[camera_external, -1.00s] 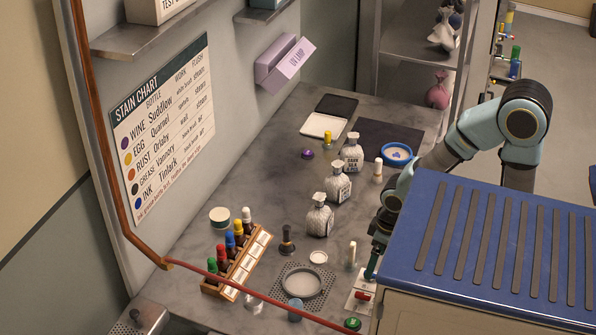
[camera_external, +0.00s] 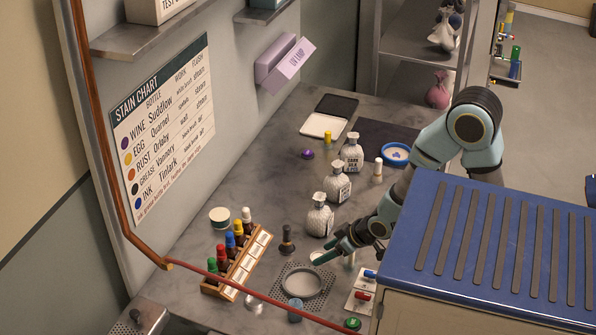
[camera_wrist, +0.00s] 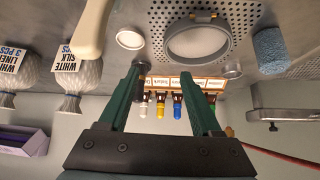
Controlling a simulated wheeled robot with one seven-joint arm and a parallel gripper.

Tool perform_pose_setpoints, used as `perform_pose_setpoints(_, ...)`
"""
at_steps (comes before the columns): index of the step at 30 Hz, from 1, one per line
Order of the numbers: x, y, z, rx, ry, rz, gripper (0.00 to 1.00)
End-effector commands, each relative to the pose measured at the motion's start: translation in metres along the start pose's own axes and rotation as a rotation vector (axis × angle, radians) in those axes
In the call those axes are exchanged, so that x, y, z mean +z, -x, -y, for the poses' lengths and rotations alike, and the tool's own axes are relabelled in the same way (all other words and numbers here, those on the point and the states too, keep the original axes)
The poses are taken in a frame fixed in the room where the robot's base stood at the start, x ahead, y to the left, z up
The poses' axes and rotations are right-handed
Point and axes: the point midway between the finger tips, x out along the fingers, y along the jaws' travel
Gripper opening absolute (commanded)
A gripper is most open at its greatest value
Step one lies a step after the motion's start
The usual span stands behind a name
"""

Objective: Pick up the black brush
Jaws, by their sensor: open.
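The black brush (camera_external: 287,240) stands upright on the grey bench, left of my gripper (camera_external: 328,248) in the external view, between a white bottle and the rack of droppers. My gripper is open and empty, its fingers pointing left toward the brush with a gap between. In the wrist view the two green fingers of my gripper (camera_wrist: 164,75) are spread apart, with nothing held between them.
A dropper rack (camera_external: 238,264) stands left of a round dish (camera_external: 302,283) on a perforated plate. A pale upright handle (camera_wrist: 91,28) is close in the wrist view. A red cord (camera_external: 255,296) crosses the front.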

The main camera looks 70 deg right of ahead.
Motion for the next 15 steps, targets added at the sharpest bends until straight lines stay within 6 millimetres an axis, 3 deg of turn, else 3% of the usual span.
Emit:
perform_pose_setpoints(1,-0.004,-0.017,-0.004,0.008,-0.012,-0.065,0.66)
perform_pose_setpoints(6,-0.034,-0.039,-0.016,0.045,-0.037,-0.304,0.66)
perform_pose_setpoints(15,-0.059,-0.046,-0.029,0.088,-0.058,-0.484,0.66)
